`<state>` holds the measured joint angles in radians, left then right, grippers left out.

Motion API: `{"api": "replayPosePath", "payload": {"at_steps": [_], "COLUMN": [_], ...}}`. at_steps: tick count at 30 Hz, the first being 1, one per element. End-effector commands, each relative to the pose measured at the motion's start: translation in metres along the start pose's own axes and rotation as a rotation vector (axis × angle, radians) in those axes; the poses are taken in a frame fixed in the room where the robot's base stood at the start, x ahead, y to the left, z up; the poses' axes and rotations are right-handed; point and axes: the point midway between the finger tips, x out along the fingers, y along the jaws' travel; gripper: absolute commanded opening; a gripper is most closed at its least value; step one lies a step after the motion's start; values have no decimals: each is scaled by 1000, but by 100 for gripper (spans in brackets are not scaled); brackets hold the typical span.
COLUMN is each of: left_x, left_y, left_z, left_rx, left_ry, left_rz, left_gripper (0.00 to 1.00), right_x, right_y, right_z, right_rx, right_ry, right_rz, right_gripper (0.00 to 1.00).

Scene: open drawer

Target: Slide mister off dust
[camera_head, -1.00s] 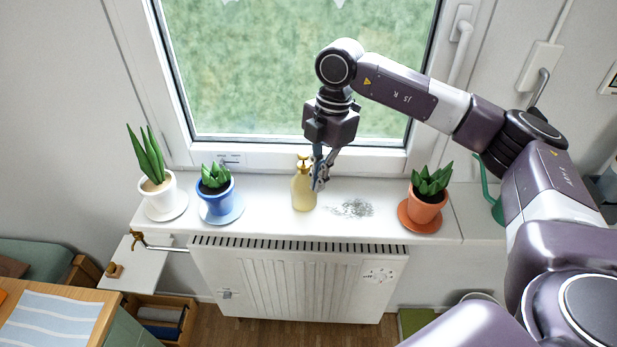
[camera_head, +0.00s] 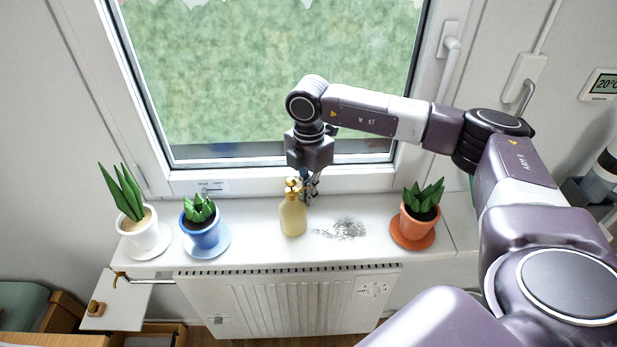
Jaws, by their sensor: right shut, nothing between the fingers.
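The mister (camera_head: 293,216), a yellow bottle with a gold pump top, stands upright on the white windowsill. The dust (camera_head: 343,229) is a grey speckled patch on the sill, just to the right of the mister, with a small strip of bare sill between them. My right gripper (camera_head: 309,198) is shut and points down behind and right of the mister's upper part. The mister partly hides its fingers, and I cannot tell whether they touch it. My left gripper is not in view.
A blue pot (camera_head: 201,234) on a saucer and a white pot (camera_head: 140,238) stand left of the mister. An orange pot (camera_head: 417,222) stands right of the dust. A radiator (camera_head: 290,305) is below the sill, and the window (camera_head: 270,80) is behind.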

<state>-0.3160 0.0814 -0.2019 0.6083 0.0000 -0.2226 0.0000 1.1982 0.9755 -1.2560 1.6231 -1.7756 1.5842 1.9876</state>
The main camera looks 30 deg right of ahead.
Motion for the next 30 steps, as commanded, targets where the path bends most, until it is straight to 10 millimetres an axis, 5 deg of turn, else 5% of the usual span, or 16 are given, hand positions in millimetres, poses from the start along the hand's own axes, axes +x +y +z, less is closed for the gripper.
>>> {"api": "replayPosePath", "payload": {"at_steps": [11,19,30], "left_x": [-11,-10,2], "left_y": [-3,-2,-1], "left_z": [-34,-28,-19], "left_rx": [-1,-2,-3], "left_ry": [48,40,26], "left_rz": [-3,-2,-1], "left_gripper": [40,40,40], "right_x": [31,31,32], "right_y": [0,0,1], "right_z": [0,-1,-52], "right_rx": [-1,-2,-3], "right_ry": [0,0,1], "right_rz": [0,1,2], "right_gripper": [0,0,0]}}
